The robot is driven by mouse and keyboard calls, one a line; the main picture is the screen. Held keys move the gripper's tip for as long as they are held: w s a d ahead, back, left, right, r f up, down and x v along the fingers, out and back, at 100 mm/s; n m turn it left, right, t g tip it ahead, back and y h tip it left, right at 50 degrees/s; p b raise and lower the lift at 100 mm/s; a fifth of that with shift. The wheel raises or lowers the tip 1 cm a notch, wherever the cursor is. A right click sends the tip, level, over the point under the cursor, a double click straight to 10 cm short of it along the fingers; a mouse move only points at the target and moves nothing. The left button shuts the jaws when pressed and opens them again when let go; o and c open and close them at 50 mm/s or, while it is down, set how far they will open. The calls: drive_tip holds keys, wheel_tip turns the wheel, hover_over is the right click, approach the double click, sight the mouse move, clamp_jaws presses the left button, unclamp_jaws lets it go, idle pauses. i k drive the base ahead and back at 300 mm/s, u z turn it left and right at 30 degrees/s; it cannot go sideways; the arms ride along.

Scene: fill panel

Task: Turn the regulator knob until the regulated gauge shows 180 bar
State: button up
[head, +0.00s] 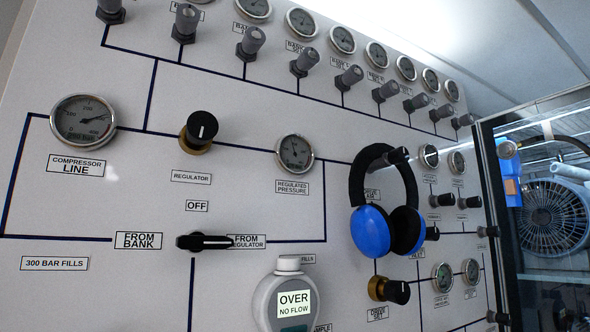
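The regulator knob (202,128) is black with a white mark on top and a brass base. It sticks out of the light panel above the label "REGULATOR". The regulated pressure gauge (294,153) is a round dark dial with a metal rim, to the right of the knob. Its needle seems to point up and slightly left, but the dial is too small to read a value. My gripper is not in view, and nothing touches the knob.
Left of the knob is the compressor line gauge (84,121). Below is a black selector lever (205,242). Blue headphones (383,215) hang at right, above a brass-based knob (388,290). A grey meter (288,300) reads "OVER NO FLOW". Small valves (186,22) and gauges line the top.

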sight(202, 127)
drive_tip(key=u, duration=1.05)
drive_tip(key=k, duration=0.2)
drive_tip(key=z, duration=0.55)
